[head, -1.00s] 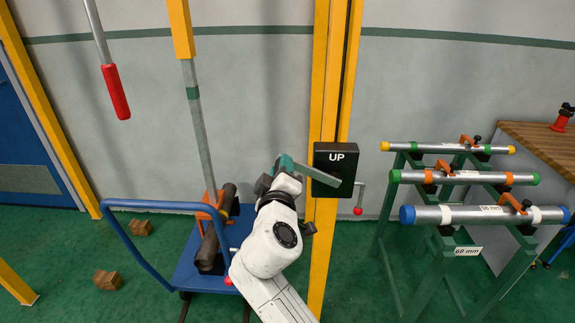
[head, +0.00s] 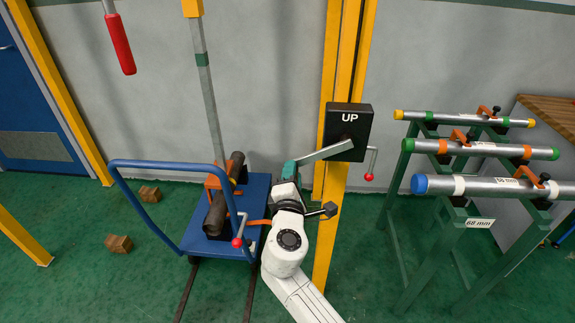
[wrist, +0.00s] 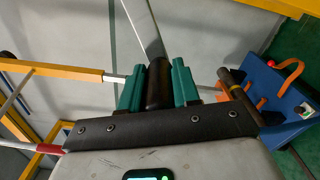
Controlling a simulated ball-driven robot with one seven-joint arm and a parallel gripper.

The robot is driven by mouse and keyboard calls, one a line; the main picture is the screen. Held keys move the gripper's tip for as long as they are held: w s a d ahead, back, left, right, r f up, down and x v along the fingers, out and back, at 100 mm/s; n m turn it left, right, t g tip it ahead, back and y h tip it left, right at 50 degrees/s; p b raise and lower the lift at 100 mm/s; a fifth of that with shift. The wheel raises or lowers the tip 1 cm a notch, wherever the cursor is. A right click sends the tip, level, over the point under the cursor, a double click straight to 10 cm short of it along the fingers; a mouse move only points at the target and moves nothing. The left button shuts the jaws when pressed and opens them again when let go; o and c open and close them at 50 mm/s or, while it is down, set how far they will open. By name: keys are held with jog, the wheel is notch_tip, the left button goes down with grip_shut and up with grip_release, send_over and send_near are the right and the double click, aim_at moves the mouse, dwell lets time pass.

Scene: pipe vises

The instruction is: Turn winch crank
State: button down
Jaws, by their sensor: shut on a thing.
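The winch is a black box marked UP (head: 348,122) on a yellow post. Its flat grey crank arm (head: 327,150) runs from the box down to the left. My gripper (head: 290,170) is at the crank's outer end, left of the post. In the wrist view, the green fingers (wrist: 158,88) are shut on the dark crank handle (wrist: 157,78), one on each side, and the grey crank arm (wrist: 142,28) extends away from it. In the head view the handle is hidden by my gripper.
A small lever with a red knob (head: 369,177) hangs at the box's lower right. A blue cart (head: 258,185) carrying dark pipes stands left of my arm. A green rack (head: 440,235) with silver pipes stands to the right. Wooden blocks (head: 119,243) lie on the floor at left.

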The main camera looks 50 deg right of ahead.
jog(key=shift+s+d+f+n, duration=0.3)
jog(key=shift+s+f+n, duration=0.15)
jog(key=shift+f+n, duration=0.3)
jog(key=shift+s+d+f+n, duration=0.35)
jog(key=shift+s+f+n, duration=0.1)
jog(key=shift+f+n, duration=0.3)
jog(key=shift+s+d+f+n, duration=0.3)
jog(key=shift+s+f+n, duration=0.25)
jog(key=shift+f, duration=0.3)
jog(key=shift+w, duration=0.1)
jog(key=c, duration=0.8)
grip_release()
jog(key=shift+r, duration=0.2)
jog(key=b+v, duration=0.1)
jog(key=v, duration=0.9)
jog(key=shift+s+a, duration=0.25)
